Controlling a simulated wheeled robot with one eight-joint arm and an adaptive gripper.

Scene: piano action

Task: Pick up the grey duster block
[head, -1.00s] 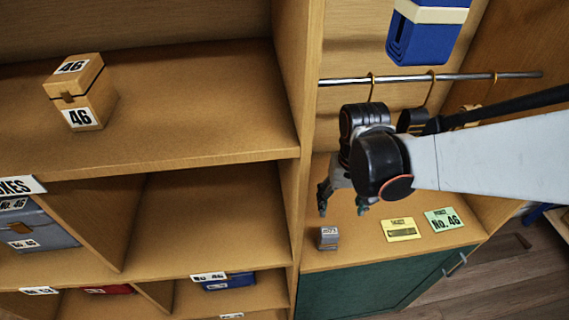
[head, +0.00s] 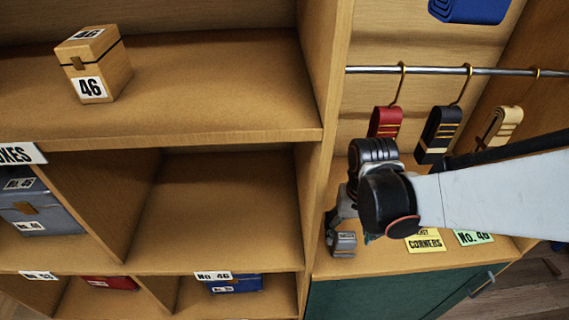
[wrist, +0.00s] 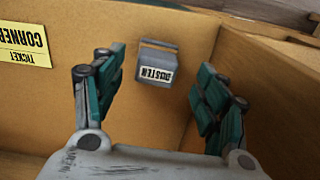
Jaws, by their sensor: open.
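The grey duster block (head: 343,243) stands on the lower right shelf, near its left wall. In the wrist view the grey duster block (wrist: 156,63) shows a white label reading "DUSTER". My gripper (wrist: 158,85) is open, with one teal-padded finger to each side of the block and slightly nearer the camera. The fingers do not appear to touch it. In the head view my gripper (head: 350,232) is just above and beside the block, partly hidden by my own wrist.
A yellow ticket card (head: 426,243) and a green card (head: 474,238) lie to the right on the shelf. Red (head: 385,121), black (head: 439,134) and cream (head: 499,130) folded items hang from a metal rail (head: 420,70) above. The shelf's left divider (head: 318,180) stands close to the block.

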